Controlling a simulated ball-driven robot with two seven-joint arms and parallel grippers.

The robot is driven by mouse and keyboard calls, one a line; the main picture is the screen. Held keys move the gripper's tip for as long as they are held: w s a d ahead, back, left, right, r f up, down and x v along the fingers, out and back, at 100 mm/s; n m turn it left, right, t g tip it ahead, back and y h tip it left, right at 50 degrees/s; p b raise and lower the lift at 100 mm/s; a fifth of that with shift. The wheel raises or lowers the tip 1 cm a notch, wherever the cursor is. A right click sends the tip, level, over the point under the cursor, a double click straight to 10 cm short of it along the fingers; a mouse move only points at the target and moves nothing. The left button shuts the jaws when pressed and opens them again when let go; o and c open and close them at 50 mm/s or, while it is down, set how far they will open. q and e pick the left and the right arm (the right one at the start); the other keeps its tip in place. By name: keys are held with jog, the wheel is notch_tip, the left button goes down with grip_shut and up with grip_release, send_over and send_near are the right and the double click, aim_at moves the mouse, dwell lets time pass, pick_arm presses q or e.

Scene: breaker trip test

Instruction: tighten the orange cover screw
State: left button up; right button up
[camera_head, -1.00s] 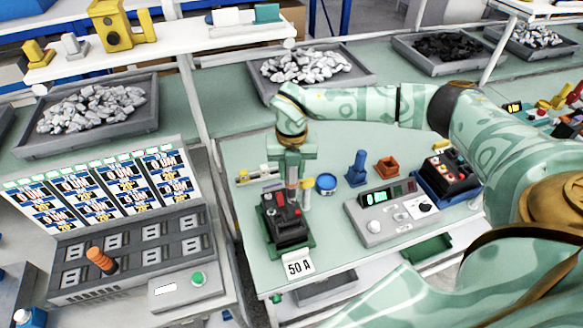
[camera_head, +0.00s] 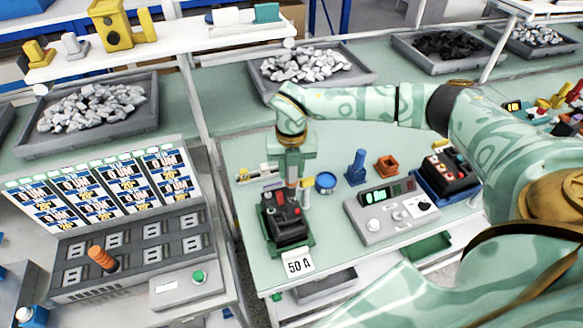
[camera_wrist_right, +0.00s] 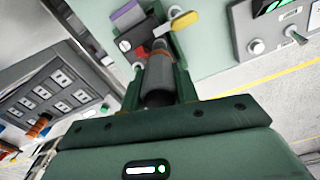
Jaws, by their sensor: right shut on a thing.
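A black breaker (camera_head: 287,230) with a red part on top sits in a green holder on the bench, above a "50 A" card (camera_head: 298,263). My right gripper (camera_head: 291,181) points down over the breaker's far end. It is shut on a grey cylindrical tool (camera_wrist_right: 159,78), whose lower end reaches the breaker in the right wrist view. I cannot make out the orange cover screw; the tool and fingers cover that spot. A yellow piece (camera_wrist_right: 184,20) is beside the tool's tip. My left gripper is not in view.
A grey meter box (camera_head: 385,212), a blue round tub (camera_head: 325,182), a blue stand (camera_head: 357,168) and an orange square holder (camera_head: 387,166) are to the right. A panel with an orange cylinder (camera_head: 101,259) stands at left. Bare bench lies between breaker and meter box.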

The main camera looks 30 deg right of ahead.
jog(key=shift+f, duration=0.6)
dwell(1.1)
jog(key=shift+f, duration=0.15)
dwell(0.8)
dwell(0.9)
jog(key=shift+r+p, duration=2.75)
jog(key=shift+r, duration=0.25)
